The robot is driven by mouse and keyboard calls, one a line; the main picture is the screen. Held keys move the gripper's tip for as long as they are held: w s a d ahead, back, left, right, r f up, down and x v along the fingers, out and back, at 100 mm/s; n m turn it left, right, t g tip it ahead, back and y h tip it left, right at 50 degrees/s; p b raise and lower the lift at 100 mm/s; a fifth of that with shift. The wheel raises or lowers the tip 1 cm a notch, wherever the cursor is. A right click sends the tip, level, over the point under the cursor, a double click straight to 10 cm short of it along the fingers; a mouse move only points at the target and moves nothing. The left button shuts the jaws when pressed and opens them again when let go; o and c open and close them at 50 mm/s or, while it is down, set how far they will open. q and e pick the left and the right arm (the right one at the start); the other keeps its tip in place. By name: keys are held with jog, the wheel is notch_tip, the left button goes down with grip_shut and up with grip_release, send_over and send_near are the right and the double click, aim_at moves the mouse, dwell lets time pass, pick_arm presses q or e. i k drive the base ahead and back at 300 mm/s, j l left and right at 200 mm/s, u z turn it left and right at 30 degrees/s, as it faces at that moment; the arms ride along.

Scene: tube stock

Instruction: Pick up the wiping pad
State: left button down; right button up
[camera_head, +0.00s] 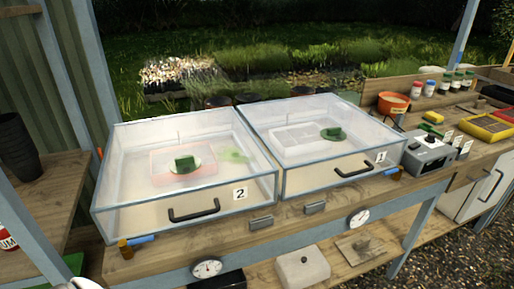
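No thing in view can be told for certain as the wiping pad. A small dark green piece (185,164) sits on a pale disc inside the clear box labelled 2 (185,222). A similar green piece (332,133) lies inside the clear box labelled 1 (335,177). A small flat green item (431,129) lies on the bench to the right, behind a grey device. Both boxes look closed, with black handles at the front. Neither of my grippers can be made out. A small pale shape at the lower left edge is too cut off to identify.
The wooden bench (235,238) has a narrow free strip before the boxes. Small blue items lie by the boxes' outer front corners. The grey device (428,152), an orange bowl (393,103) and yellow trays (484,128) crowd the right. A dark pot (19,147) stands left.

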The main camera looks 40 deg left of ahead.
aim_at(433, 118)
jog(key=i+l+z, duration=0.25)
jog(key=i+l, duration=0.15)
jog(key=i+l+z, duration=0.3)
jog(key=i, duration=0.3)
jog(key=i+l+z, duration=0.1)
jog(key=i+z, duration=0.15)
jog(key=i, duration=0.25)
jog(key=i+l+z, duration=0.1)
jog(key=i+z, duration=0.2)
jog(key=i, duration=0.25)
jog(key=i+u, duration=0.2)
jog(key=i, duration=0.35)
jog(key=i+l+u, duration=0.2)
jog(key=i, duration=0.35)
jog(key=i+l+u, duration=0.2)
jog(key=i, duration=0.35)
jog(key=j, duration=0.1)
